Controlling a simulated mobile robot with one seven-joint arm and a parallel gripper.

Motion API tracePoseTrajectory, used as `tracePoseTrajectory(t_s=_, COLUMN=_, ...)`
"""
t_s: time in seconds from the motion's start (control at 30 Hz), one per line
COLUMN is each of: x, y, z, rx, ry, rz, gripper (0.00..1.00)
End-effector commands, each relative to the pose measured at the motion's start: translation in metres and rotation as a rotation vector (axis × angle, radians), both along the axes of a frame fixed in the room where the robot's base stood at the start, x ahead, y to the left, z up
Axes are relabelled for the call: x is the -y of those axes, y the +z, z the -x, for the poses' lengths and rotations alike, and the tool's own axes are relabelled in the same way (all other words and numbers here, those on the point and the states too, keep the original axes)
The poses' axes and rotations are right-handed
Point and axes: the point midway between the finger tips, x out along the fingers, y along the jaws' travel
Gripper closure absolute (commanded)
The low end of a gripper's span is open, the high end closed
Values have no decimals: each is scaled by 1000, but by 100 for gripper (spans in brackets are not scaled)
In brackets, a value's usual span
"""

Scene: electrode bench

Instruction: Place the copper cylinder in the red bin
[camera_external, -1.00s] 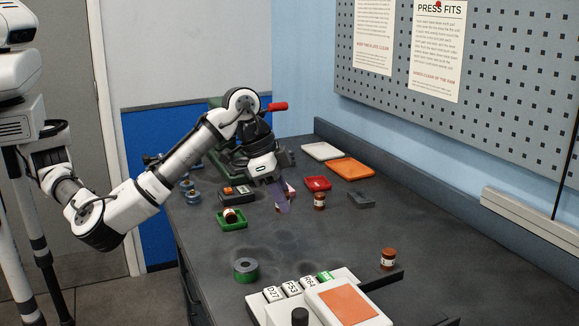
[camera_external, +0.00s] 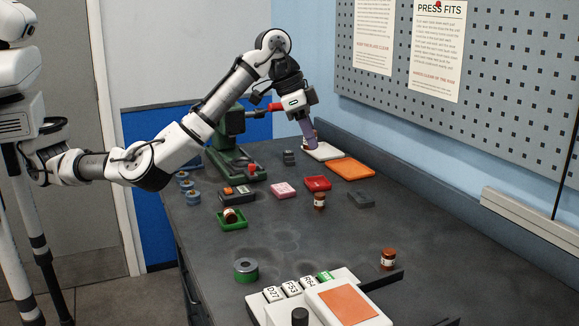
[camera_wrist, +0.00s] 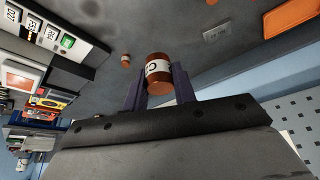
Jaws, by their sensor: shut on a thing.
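My gripper (camera_external: 307,138) is shut on a copper cylinder (camera_wrist: 158,84) with a white label marked "C", clear in the wrist view between the two purple fingers. In the external view the fingers hide most of it. The gripper is over or just at the white tray (camera_external: 324,152) at the back of the bench; the exact height is unclear. The red bin (camera_external: 317,184) is a shallow red tray nearer the camera, and appears empty. Similar brown labelled cylinders stand in front of it (camera_external: 319,202) and at the bench's right front (camera_external: 388,260).
An orange tray (camera_external: 350,169) lies beside the white one. A pink block (camera_external: 283,190), grey block (camera_external: 361,200) and green bin (camera_external: 232,224) holding a cylinder lie around. A green press (camera_external: 235,165) stands at the left back.

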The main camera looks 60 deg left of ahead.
Motion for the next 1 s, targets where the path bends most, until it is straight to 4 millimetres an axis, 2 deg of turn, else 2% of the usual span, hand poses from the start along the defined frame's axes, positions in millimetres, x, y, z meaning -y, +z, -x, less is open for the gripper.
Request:
tracePoseTrajectory(t_s=0.03, x=-20, y=6, z=-19, rx=-1, ry=20, rz=-2, gripper=100)
tracePoseTrajectory(t_s=0.2, x=-79, y=7, z=-73, rx=-2, ry=65, rz=-4, gripper=100)
tracePoseTrajectory(t_s=0.33, x=-130, y=5, z=-106, rx=-1, ry=104, rz=-3, gripper=100)
tracePoseTrajectory(t_s=0.5, x=-186, y=-1, z=-134, rx=0, ry=146, rz=-2, gripper=100)
tracePoseTrajectory(t_s=0.63, x=-210, y=-5, z=-143, rx=0, ry=164, rz=0, gripper=100)
tracePoseTrajectory(t_s=0.77, x=-218, y=-16, z=-147, rx=0, ry=169, rz=0, gripper=100)
tracePoseTrajectory(t_s=1.0, x=-218, y=-73, z=-146, rx=-3, ry=171, rz=-1, gripper=100)
